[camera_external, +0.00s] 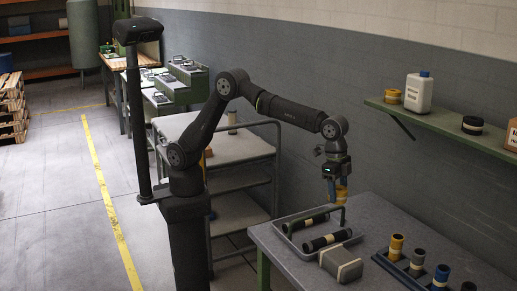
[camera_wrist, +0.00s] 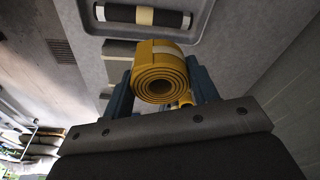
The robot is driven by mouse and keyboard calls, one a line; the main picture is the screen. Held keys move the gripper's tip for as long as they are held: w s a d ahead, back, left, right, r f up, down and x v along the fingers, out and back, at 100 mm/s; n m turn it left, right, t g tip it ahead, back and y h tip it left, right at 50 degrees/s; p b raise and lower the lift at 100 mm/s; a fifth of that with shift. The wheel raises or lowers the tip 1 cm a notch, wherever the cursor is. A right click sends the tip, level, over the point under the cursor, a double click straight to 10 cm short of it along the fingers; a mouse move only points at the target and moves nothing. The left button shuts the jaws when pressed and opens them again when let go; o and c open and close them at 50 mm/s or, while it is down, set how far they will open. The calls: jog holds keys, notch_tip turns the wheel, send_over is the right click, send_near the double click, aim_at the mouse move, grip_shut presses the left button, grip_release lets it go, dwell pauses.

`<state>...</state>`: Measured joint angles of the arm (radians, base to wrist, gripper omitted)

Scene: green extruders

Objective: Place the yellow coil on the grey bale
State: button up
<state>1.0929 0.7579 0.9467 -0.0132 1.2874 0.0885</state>
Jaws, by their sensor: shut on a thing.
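The yellow coil (camera_wrist: 160,76) is a rolled strip with a pale band and spiral end. My gripper (camera_wrist: 161,84) is shut on it, with a blue finger on each side. The grey bale (camera_external: 341,265) is a block with a pale strap, lying near the table's front edge. The coil is apart from the bale. In the wrist view a grey block (camera_wrist: 118,50), apparently the bale, is partly hidden behind the coil.
A tray (camera_external: 291,238) with two black rolls lies behind the bale. A rack (camera_external: 386,264) of upright yellow, grey, blue and dark cylinders stands to its right. A wall shelf (camera_external: 440,123) holds a white jug (camera_external: 419,92) and rolls. A grey cart (camera_external: 240,148) stands left.

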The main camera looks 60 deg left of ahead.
jog(key=s+d+m, duration=0.2)
jog(key=s+d, duration=0.2)
jog(key=s, duration=0.6)
jog(key=s+d+m, duration=0.3)
jog(key=s, duration=0.8)
send_over(329, 254)
jog(key=shift+g, duration=0.3)
jog(key=f, duration=0.6)
jog(key=shift+s+a+f, duration=0.15)
jog(key=shift+a+f, duration=0.2)
jog(key=shift+f, duration=2.05)
jog(key=shift+f, duration=0.15)
jog(key=o, duration=1)
jog(key=shift+o, duration=0.2)
